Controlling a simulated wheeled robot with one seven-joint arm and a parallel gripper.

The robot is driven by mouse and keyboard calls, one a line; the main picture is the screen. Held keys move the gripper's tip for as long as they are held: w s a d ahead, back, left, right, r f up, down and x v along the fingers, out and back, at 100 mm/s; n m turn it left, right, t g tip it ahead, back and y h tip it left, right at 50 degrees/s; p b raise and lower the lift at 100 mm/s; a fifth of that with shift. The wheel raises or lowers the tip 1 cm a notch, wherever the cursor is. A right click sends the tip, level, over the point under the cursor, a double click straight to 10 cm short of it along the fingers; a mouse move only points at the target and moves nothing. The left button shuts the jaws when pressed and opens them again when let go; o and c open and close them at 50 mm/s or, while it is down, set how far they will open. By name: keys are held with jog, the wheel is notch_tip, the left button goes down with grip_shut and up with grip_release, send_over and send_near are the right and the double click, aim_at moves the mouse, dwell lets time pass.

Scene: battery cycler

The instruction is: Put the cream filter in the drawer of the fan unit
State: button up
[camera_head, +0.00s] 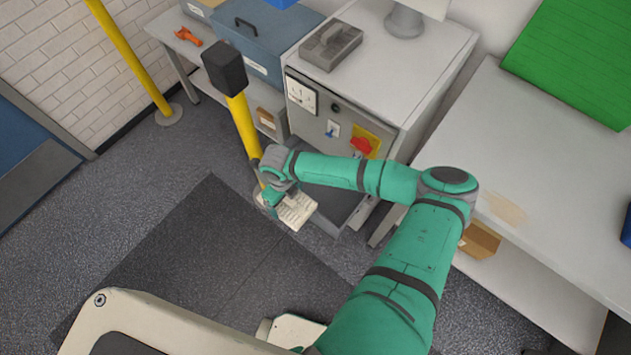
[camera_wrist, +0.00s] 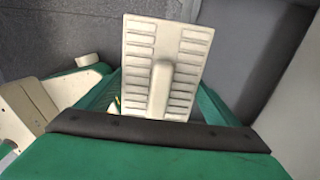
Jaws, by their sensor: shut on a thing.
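The cream filter (camera_head: 298,213) is a flat slotted plate with a raised middle grip, as the wrist view shows (camera_wrist: 195,42). My gripper (camera_head: 277,193) is shut on that grip (camera_wrist: 160,90) and holds the filter tilted above the floor. The fan unit (camera_head: 318,128) is a grey cabinet with a gauge, a blue switch and a red knob on yellow. Its low drawer (camera_head: 352,217) stands pulled out, with a dark inside, partly hidden behind my arm. The filter is at the drawer's front left; I cannot tell whether they touch.
A yellow post with a black head (camera_head: 226,68) stands close left of my gripper. A grey tray (camera_head: 331,45) lies on the fan unit. A white bench (camera_head: 560,190) is at the right. The dark floor mat (camera_head: 200,250) is clear.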

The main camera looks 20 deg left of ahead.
jog(key=w+d, duration=0.5)
jog(key=w, duration=0.8)
notch_tip(320, 180, down, 7)
jog(key=shift+a+f, duration=0.1)
jog(key=shift+f, duration=2.4)
jog(key=shift+f, duration=0.15)
jog(key=o, duration=1.1)
